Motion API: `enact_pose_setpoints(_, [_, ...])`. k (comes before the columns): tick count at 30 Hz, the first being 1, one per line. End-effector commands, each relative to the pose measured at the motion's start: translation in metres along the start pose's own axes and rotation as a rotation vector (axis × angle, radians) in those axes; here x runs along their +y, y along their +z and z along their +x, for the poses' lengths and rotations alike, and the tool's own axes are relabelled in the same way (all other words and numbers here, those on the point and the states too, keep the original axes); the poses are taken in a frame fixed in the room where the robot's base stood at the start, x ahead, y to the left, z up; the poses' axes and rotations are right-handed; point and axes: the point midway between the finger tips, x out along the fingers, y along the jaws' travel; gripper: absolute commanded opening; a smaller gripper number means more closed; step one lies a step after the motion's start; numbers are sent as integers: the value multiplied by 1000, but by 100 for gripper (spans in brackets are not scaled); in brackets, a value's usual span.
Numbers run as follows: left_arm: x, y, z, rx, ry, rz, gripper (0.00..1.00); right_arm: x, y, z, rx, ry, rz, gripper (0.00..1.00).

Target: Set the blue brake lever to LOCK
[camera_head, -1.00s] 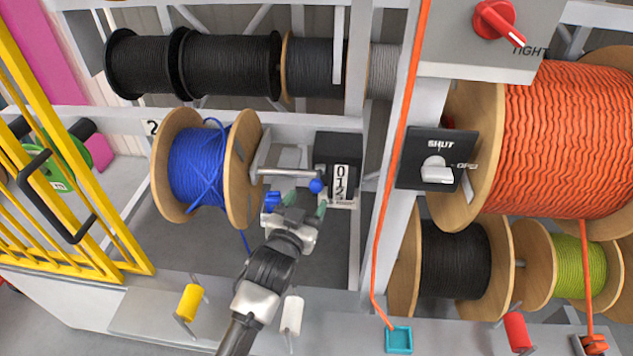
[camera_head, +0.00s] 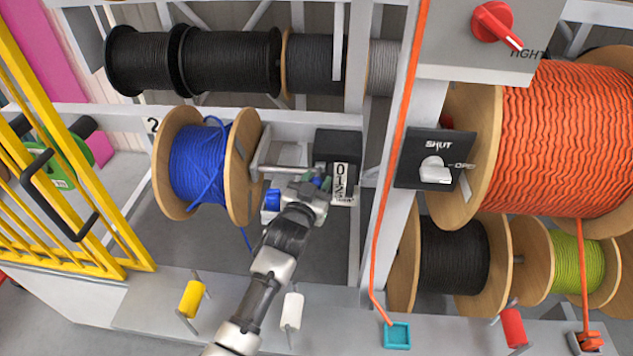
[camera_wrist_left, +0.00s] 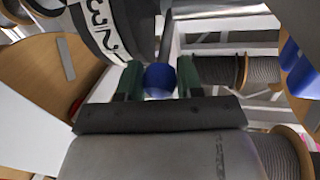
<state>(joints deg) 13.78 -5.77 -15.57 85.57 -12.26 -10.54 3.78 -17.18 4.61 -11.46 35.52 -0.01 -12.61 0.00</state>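The blue brake lever ends in a round blue knob, which shows in the left wrist view (camera_wrist_left: 159,81). In the head view my left gripper (camera_head: 318,183) largely covers it, beside the dark box right of the blue cable reel (camera_head: 197,165). In the wrist view my left gripper's green fingertips (camera_wrist_left: 160,80) flank the knob with no clear gap, so it looks shut on it. A white plate with black digits (camera_head: 341,183) is on the box; it also shows in the wrist view (camera_wrist_left: 103,28). No LOCK mark is readable. My right gripper is not in view.
A blue block (camera_head: 271,200) is left of my gripper. The upright post with the orange cable and the SHUT/OPEN switch (camera_head: 434,170) stand to the right. A yellow gate (camera_head: 60,200) is at left; yellow (camera_head: 191,298) and white (camera_head: 291,311) rollers are at front.

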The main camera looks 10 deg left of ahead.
Motion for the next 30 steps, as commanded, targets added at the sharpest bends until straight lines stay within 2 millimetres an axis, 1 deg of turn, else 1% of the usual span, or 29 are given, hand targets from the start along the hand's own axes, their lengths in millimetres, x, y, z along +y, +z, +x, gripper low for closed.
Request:
enact_pose_setpoints(1, [0,0,0,0,0,0,22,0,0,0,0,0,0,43])
enact_pose_setpoints(5, [0,0,0,0,0,0,2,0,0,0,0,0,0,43])
enact_pose_setpoints(6, [0,0,0,0,0,0,0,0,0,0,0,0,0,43])
enact_pose_setpoints(9, [0,2,-1,-1,0,0,0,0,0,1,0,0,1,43])
enact_pose_setpoints(12, [2,13,-3,-4,1,0,0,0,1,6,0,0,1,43])
enact_pose_setpoints(17, [4,19,-5,-9,2,-1,0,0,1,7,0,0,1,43])
enact_pose_setpoints(20, [5,30,-7,-12,2,-2,0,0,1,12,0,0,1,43])
enact_pose_setpoints(27, [5,30,-7,-14,2,-1,0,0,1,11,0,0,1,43])
enact_pose_setpoints(28, [5,30,-7,-14,3,-1,38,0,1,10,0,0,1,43])
enact_pose_setpoints(30, [5,29,-7,-12,2,0,49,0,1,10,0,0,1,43])
